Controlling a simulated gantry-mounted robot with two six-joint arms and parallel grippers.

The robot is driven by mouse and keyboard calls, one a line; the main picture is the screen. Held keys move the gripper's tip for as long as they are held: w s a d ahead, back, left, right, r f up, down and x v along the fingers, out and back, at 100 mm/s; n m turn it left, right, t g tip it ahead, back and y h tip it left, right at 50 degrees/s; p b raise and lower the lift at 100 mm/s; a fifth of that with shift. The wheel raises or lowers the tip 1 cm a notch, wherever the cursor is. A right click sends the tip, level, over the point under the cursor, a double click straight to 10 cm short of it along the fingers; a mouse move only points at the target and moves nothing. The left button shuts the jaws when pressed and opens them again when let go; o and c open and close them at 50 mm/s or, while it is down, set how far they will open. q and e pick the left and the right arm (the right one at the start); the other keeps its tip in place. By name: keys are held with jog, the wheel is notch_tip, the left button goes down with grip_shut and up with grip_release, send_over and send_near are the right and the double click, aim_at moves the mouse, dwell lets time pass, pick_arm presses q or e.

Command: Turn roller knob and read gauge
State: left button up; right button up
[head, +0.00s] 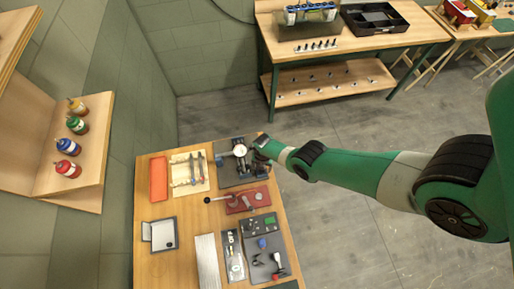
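A gauge with a round white dial (240,150) stands on a dark base plate (228,176) at the far right corner of the wooden table, in the head view. My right arm comes in from the right. Its gripper (262,143) is at the right side of the gauge fixture, close beside the dial. The roller knob cannot be made out and may be hidden by the gripper. The fingers are too small to tell open or shut. The dial is too small to read. My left gripper is not in view.
The wooden table (185,273) also holds a red fixture (245,200) with a lever, an orange tray (158,179), a board with tools (190,172), a grey box (160,234) and dark panels (264,244). A shelf with several bottles (75,125) stands left. A workbench (345,45) stands behind.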

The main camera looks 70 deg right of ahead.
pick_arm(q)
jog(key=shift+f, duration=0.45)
pick_arm(e)
jog(key=shift+f, duration=0.45)
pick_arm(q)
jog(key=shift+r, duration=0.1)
pick_arm(e)
jog(key=shift+r, duration=0.1)
grip_shut()
